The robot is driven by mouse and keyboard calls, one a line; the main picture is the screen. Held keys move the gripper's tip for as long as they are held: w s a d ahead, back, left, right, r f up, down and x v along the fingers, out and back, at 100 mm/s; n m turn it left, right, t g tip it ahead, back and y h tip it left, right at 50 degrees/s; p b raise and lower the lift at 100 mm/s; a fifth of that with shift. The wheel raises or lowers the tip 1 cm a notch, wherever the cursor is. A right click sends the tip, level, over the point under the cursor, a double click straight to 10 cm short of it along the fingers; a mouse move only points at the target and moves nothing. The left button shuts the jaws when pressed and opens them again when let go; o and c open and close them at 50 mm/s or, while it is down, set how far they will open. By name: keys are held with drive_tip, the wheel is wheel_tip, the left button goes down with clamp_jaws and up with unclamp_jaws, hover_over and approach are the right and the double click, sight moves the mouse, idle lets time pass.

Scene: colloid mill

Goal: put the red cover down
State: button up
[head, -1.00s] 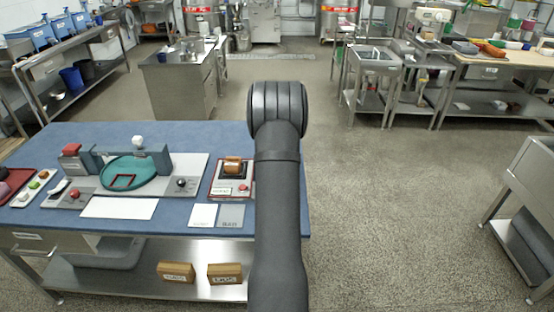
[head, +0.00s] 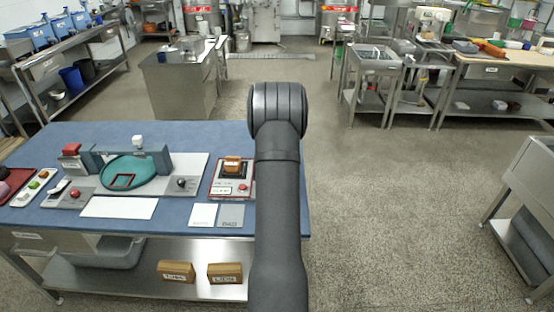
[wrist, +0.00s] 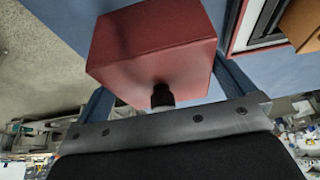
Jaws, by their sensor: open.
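The red cover (wrist: 150,48) is a red box with a short black knob (wrist: 162,95) on the face towards my wrist. It fills the upper middle of the wrist view, close in front of my gripper (wrist: 166,92). The gripper is open, with one finger on either side of the knob and space between. I cannot tell whether the cover's far side touches the table. In the head view my dark arm stands in front, and neither the cover nor the gripper can be made out there.
The blue table (head: 205,140) holds a grey device with a teal round tray (head: 145,178). A red-edged panel with an orange-brown block (head: 232,164) stands right of it. White (head: 203,215) and grey (head: 231,215) cards lie at the front edge.

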drive_tip(key=v, duration=1.1)
drive_tip(key=x, duration=1.2)
drive_tip(key=shift+f, duration=0.1)
drive_tip(key=shift+r, duration=1.35)
drive_tip(key=shift+f, duration=0.15)
